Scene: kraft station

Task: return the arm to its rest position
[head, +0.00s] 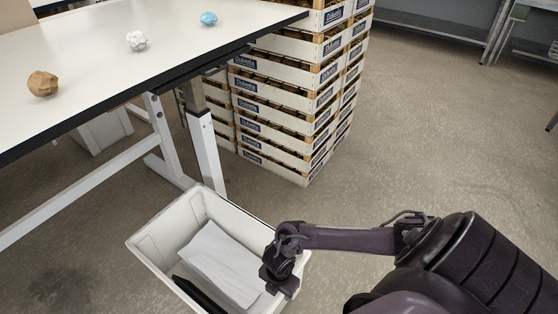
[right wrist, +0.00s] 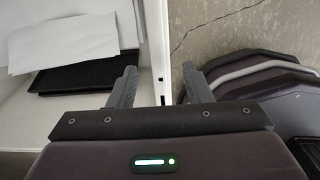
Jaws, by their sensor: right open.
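My right arm (head: 355,238) reaches in from the right in the head view. My right gripper (head: 280,280) is over the right side of a white bin (head: 150,238). In the right wrist view, its two fingers (right wrist: 160,88) are spread apart with nothing between them, and the bin's edge runs below the gap. My left gripper is not in view.
The bin holds white paper (head: 218,262) and a dark flat item (right wrist: 85,72). A white table (head: 90,45) bears brown (head: 43,84), white (head: 137,41) and blue (head: 209,19) crumpled balls. Stacked crates (head: 290,110) stand behind. Floor (head: 430,130) at right is clear.

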